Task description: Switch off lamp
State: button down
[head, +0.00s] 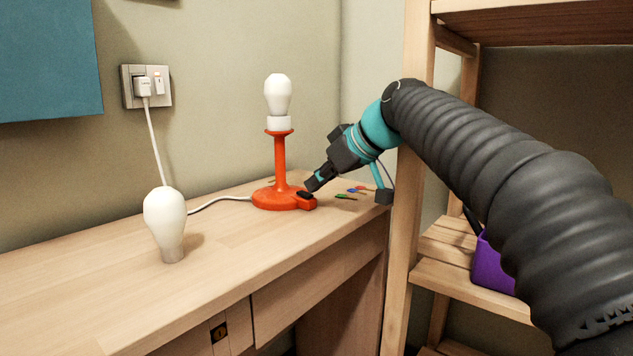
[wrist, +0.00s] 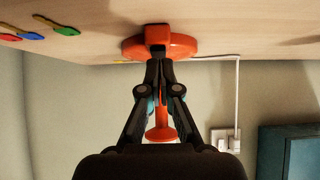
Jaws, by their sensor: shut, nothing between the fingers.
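The orange lamp (head: 280,165) stands upright on the desk, with a white bulb (head: 278,96) at its top. The bulb looks plain white with no clear glow. Its round base has a small block (head: 306,201) at the front right, with a dark switch (head: 304,195) on top. My gripper (head: 311,187) is shut and empty, its tips at the switch; I cannot tell whether they touch it. In the wrist view, which appears upside down, the shut fingers (wrist: 160,62) point at the block (wrist: 158,36) on the lamp base (wrist: 185,47).
A loose white bulb (head: 166,222) stands on the desk (head: 110,290) at the left. A white cord runs from the lamp to the wall socket (head: 146,86). Small coloured pieces (head: 346,197) lie right of the lamp. A wooden shelf (head: 408,220) with a purple item (head: 490,265) stands at the right.

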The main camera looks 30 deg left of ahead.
jog(key=shift+r+p, duration=0.55)
jog(key=shift+r, duration=0.05)
jog(key=r+p+v, duration=0.1)
jog(key=p+v, duration=0.1)
jog(key=v, duration=1)
jog(key=shift+a+p, duration=0.25)
jog(key=shift+p, duration=0.15)
jog(key=shift+w, duration=0.1)
